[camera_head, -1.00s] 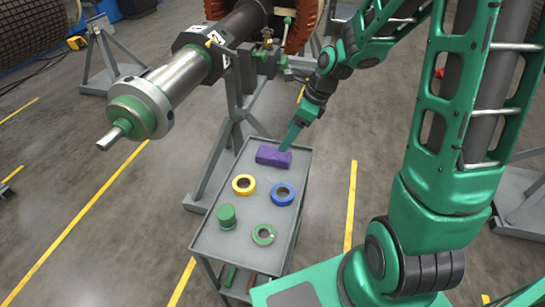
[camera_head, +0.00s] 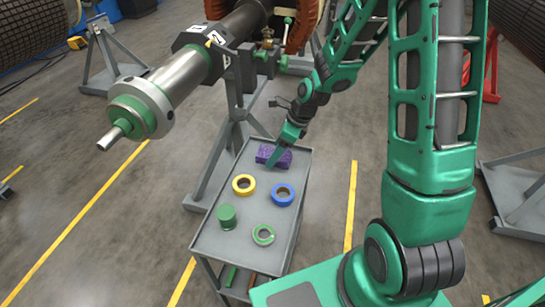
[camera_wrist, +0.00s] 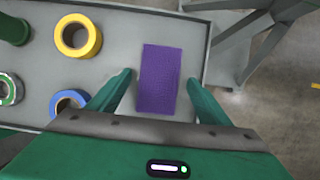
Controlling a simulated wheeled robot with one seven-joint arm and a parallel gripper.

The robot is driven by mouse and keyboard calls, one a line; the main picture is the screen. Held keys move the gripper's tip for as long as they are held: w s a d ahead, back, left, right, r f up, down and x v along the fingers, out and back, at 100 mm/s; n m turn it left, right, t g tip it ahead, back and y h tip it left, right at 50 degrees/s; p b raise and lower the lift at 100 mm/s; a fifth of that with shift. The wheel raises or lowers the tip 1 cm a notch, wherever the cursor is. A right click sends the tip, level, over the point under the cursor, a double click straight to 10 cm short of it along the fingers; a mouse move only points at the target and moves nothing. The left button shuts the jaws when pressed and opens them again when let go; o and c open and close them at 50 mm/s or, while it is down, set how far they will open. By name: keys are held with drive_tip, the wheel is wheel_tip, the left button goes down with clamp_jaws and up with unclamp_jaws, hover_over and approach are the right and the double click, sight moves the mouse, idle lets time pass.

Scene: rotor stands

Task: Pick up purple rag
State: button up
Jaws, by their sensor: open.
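The purple rag (camera_head: 284,158) is a folded rectangular block lying flat near the far end of the grey cart's top. It also shows whole in the wrist view (camera_wrist: 158,80). My gripper (camera_head: 273,163) is over the rag in the head view, its fingers pointing down and hiding part of it. In the wrist view my gripper (camera_wrist: 162,84) is open, with one green finger on each side of the rag and visible gaps between. Nothing is held. The height of the fingertips above the cart top is hard to tell.
The grey cart (camera_head: 207,240) also carries a yellow tape roll (camera_head: 236,187), a blue tape roll (camera_head: 275,199), a green tape roll (camera_head: 257,240) and a green cylinder (camera_head: 227,214). A metal rotor shaft (camera_head: 180,80) on a stand (camera_head: 235,125) is close behind and left.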

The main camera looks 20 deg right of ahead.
drive_tip(key=shift+c, duration=0.4)
drive_tip(key=c, duration=1.1)
drive_tip(key=shift+o, duration=0.2)
drive_tip(key=shift+r, duration=0.8)
wheel_tip(320, 180, up, 2)
drive_tip(key=shift+r, duration=0.25)
drive_tip(key=s+a+r, duration=0.7)
drive_tip(key=s+a, duration=0.1)
drive_tip(key=shift+s, duration=0.3)
